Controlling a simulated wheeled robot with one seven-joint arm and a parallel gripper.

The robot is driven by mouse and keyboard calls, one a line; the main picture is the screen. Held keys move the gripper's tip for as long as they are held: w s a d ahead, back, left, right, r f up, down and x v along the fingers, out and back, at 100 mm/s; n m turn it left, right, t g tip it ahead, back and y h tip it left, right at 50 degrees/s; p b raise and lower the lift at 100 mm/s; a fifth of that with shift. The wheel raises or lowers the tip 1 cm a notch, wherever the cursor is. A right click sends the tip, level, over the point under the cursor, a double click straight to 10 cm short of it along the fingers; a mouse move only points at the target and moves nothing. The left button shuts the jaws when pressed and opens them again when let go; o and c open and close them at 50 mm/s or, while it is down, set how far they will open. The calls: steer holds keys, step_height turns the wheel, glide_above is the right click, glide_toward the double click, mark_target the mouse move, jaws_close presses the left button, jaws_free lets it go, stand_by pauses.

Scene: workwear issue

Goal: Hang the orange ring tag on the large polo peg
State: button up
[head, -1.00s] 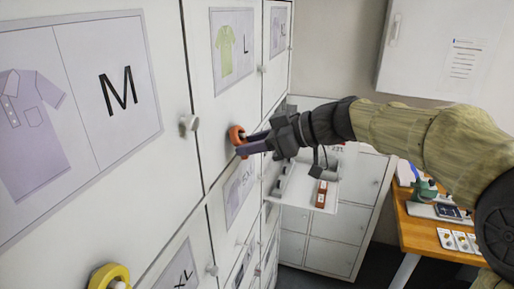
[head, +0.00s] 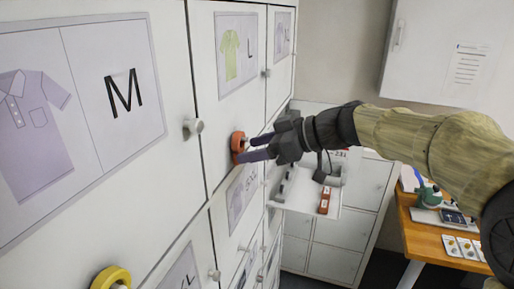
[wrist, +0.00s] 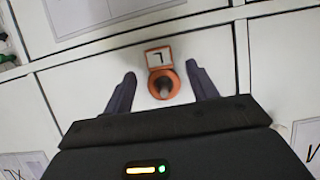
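The orange ring tag (head: 238,147) is around a peg on the locker door whose card (head: 237,52) shows a green polo and an L. In the wrist view the ring (wrist: 172,90) encircles the grey peg (wrist: 163,85), and its square label (wrist: 158,57) bears an L. My gripper (head: 256,149) is open in front of that door. In the wrist view its fingers (wrist: 163,88) stand on either side of the ring, with visible gaps. How far the ring sits along the peg is hard to tell.
A yellow ring (head: 110,279) is around a peg at lower left. An empty knob-like peg (head: 193,127) is on the M polo door (head: 150,180). A white tray (head: 300,200) with a red item (head: 324,200) lies beyond my gripper. A wooden desk (head: 430,238) is at right.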

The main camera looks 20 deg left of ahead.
steer(key=b+v, duration=0.5)
steer(key=v, duration=1.2)
steer(key=shift+b, duration=0.35)
steer(key=shift+d+r, duration=0.1)
steer(key=shift+d, duration=0.05)
